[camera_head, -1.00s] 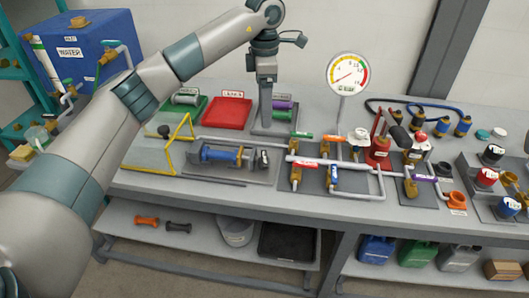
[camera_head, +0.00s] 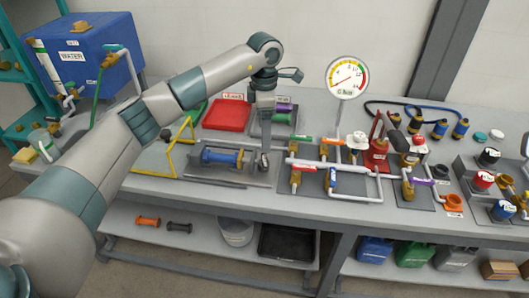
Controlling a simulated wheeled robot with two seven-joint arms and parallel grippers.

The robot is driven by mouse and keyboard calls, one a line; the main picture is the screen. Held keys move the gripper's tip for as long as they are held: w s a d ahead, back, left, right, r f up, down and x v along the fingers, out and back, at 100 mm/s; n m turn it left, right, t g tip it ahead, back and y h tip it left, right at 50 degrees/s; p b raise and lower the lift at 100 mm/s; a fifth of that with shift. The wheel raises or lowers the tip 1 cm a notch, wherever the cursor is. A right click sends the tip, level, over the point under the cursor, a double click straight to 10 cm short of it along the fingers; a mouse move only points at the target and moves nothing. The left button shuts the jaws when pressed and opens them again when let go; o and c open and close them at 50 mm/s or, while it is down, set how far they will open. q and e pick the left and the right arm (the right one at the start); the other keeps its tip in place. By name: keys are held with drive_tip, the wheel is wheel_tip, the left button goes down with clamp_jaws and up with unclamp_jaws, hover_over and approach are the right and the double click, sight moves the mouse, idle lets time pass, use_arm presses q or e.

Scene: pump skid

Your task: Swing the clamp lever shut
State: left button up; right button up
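A blue cylinder (camera_head: 221,156) lies on a grey plate on the bench. A small dark and silver upright piece (camera_head: 264,162) stands at its right end; it may be the clamp lever, but it is too small to tell. My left arm reaches in from the left and my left gripper (camera_head: 263,143) points down just above and behind this piece. Whether they touch is unclear, and the fingers are too small to tell open from shut. My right gripper is not in view.
A yellow frame (camera_head: 170,155) stands left of the cylinder. A red tray (camera_head: 227,115) lies behind. Pipes with coloured valve handles (camera_head: 333,178) and a red device (camera_head: 378,150) stand to the right. A round gauge (camera_head: 347,77) rises behind them.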

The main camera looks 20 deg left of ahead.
sight(264, 160)
use_arm(q)
wheel_tip(264, 160, down, 10)
drive_tip(key=p, duration=0.3)
drive_tip(key=shift+f, duration=0.1)
drive_tip(key=c, duration=1.1)
drive_tip(key=shift+o, duration=0.2)
